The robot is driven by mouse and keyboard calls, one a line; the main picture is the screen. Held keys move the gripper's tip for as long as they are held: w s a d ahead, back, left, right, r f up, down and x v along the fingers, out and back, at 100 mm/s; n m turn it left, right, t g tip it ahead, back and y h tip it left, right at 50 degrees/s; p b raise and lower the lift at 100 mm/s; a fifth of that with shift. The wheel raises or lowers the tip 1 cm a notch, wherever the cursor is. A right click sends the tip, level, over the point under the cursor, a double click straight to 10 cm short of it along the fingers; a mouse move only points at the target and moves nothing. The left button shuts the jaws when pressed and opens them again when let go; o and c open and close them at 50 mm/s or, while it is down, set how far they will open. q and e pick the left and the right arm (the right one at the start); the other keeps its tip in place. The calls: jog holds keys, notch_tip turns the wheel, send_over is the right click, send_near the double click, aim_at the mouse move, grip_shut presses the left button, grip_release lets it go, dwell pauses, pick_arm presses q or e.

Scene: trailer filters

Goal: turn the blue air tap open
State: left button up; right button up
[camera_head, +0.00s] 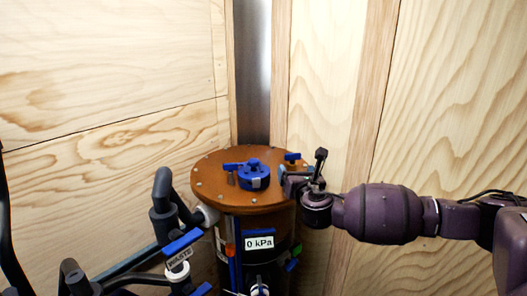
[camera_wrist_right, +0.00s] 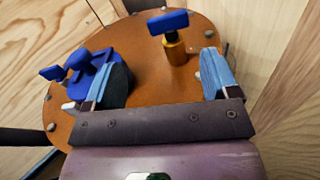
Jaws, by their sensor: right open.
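A small blue tap (camera_head: 292,157) stands on the back right of the round orange-brown lid (camera_head: 215,165) of a tank. In the right wrist view its blue handle (camera_wrist_right: 168,21) sits on a brass stem, ahead of the fingers. My right gripper (camera_head: 297,181) reaches in from the right over the lid's right edge. In the wrist view the right gripper (camera_wrist_right: 163,78) is open, with empty space between its blue-grey fingertips. The tap is apart from the fingers. My left gripper is not in view.
A larger blue fitting (camera_head: 254,176) stands mid-lid; it shows beside the left finger in the wrist view (camera_wrist_right: 98,72). Dark pipes with a blue-handled WASTE valve (camera_head: 181,243) stand left. The tank's label (camera_head: 259,242) reads 0 kPa. Plywood walls (camera_head: 110,60) close in behind.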

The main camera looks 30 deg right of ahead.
aim_at(293, 159)
jog(key=shift+s+d+r+n+h, duration=0.3)
jog(key=shift+s+d+n, duration=0.1)
jog(key=shift+s, duration=0.25)
jog(key=shift+d, duration=0.1)
jog(key=shift+w+f, duration=0.1)
jog(key=shift+w, duration=0.35)
pick_arm(q)
jog(key=shift+s+r+p, duration=0.4)
jog(key=shift+s+p, duration=0.2)
jog(key=shift+p, duration=0.1)
pick_arm(e)
jog(key=x, duration=1)
jog(key=shift+f, duration=0.15)
jog(key=c, duration=0.9)
